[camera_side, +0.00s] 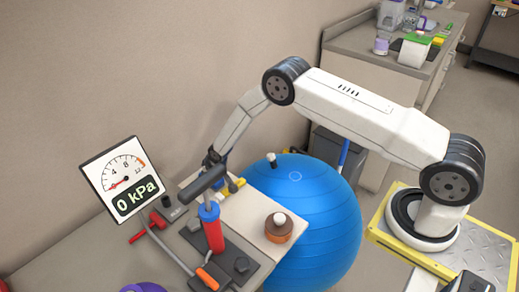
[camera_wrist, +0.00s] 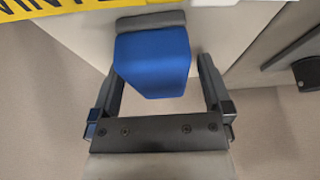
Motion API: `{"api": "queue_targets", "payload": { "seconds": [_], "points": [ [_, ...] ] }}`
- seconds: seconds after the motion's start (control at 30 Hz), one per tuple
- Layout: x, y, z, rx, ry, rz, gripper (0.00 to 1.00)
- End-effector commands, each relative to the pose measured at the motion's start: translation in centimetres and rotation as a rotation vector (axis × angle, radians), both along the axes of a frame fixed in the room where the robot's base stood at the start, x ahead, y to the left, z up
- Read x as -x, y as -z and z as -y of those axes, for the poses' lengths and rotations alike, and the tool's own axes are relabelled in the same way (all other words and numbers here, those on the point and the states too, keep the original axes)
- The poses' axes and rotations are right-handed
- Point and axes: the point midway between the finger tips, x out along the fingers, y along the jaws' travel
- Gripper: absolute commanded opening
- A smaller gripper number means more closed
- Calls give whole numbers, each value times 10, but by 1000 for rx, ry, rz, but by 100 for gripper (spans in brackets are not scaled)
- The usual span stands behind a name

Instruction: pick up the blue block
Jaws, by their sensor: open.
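The blue block (camera_wrist: 153,62) fills the upper middle of the wrist view, tapering toward the bottom. A grey piece (camera_wrist: 150,20) borders its top edge. My gripper (camera_wrist: 158,82) is open, with one dark finger on each side of the block. A visible gap lies between the block and the right finger; the left finger is closer, and I cannot tell whether it touches. In the side view my gripper (camera_side: 213,158) points down beside the wall, above the back of the bench. A small patch of blue shows beside it there, too small to make out clearly.
A hand pump with a red barrel (camera_side: 213,232) and dark handle stands just in front of my gripper. A brown-and-white jar (camera_side: 278,228) sits on the pale board. A large blue ball (camera_side: 315,215) is at right. A pressure gauge (camera_side: 125,178) reads 0 kPa at left.

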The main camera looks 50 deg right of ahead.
Motion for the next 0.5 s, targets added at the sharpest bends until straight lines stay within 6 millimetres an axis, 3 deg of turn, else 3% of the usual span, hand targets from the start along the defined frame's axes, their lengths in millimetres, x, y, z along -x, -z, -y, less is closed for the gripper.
{"api": "queue_targets", "payload": {
  "seconds": [0.33,0.5],
  "points": [
    [0,0,0,0,0,0,97],
    [0,0,0,0,0,0,43]
  ]
}}
